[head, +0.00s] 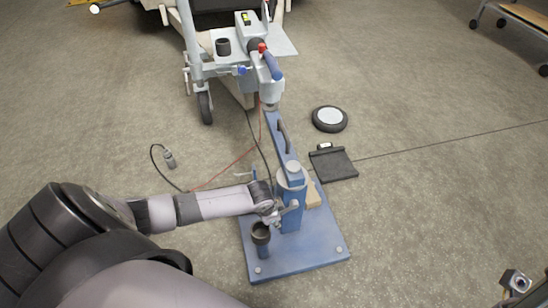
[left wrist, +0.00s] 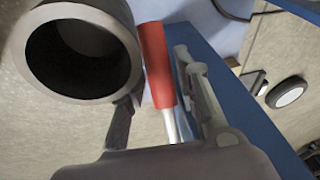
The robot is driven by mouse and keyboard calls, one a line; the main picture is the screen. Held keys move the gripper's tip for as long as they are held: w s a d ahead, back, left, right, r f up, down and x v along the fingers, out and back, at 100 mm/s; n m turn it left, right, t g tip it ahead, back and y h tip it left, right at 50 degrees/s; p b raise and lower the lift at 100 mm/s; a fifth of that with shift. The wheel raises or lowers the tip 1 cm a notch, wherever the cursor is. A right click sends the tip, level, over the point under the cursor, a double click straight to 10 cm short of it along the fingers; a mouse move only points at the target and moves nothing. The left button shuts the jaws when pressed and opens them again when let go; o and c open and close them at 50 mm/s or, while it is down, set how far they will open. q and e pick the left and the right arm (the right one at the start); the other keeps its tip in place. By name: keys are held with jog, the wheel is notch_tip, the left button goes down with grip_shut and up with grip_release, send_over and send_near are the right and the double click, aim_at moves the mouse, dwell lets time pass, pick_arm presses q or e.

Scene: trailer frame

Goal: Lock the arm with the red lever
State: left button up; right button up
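The red lever (left wrist: 157,65) shows in the left wrist view as a red grip on a silver shaft. It lies between the spread fingers of my left gripper (left wrist: 160,105); I see no clear grip on it. In the head view my left gripper (head: 275,212) is at the blue stand's upright post (head: 291,205), and the lever is hidden there. The stand's blue arm (head: 279,135) runs from the post up toward the trailer coupling (head: 268,75). A metallic part at the lower right looks like my right gripper (head: 515,282); its fingers are unclear.
A dark open tube (head: 261,234) stands on the blue baseplate (head: 320,250), close to my left gripper; it also looms in the wrist view (left wrist: 128,40). A round disc (head: 329,118) and black mat (head: 334,163) lie right of the stand. The right floor is mostly clear.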

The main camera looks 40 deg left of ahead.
pick_arm(q)
jog(key=shift+o, duration=0.8)
jog(key=v, duration=1.2)
jog(key=shift+c, duration=0.6)
